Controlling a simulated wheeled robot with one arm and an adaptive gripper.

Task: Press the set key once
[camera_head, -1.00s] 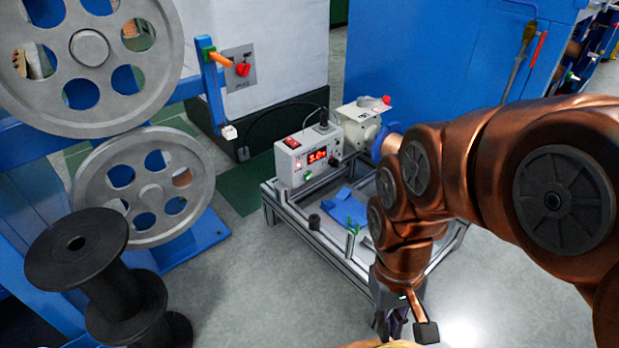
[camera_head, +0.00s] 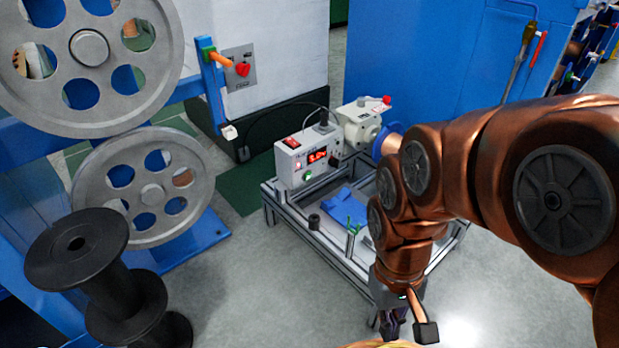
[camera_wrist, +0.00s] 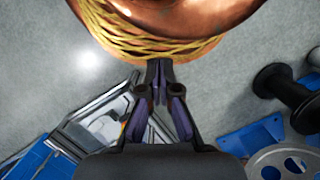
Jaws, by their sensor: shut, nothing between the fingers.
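The grey control box (camera_head: 305,155) stands on the metal frame stand in the head view. The keys are too small to tell which one is the set key. My gripper (camera_head: 391,331) points down at the bottom of the head view, in front of the stand and well apart from the box. In the wrist view my gripper (camera_wrist: 158,75) is shut and empty, with its fingertips together.
Grey pulley wheels (camera_head: 146,190) and black spools (camera_head: 75,250) stand at left. Grey floor is clear between the spools and stand.

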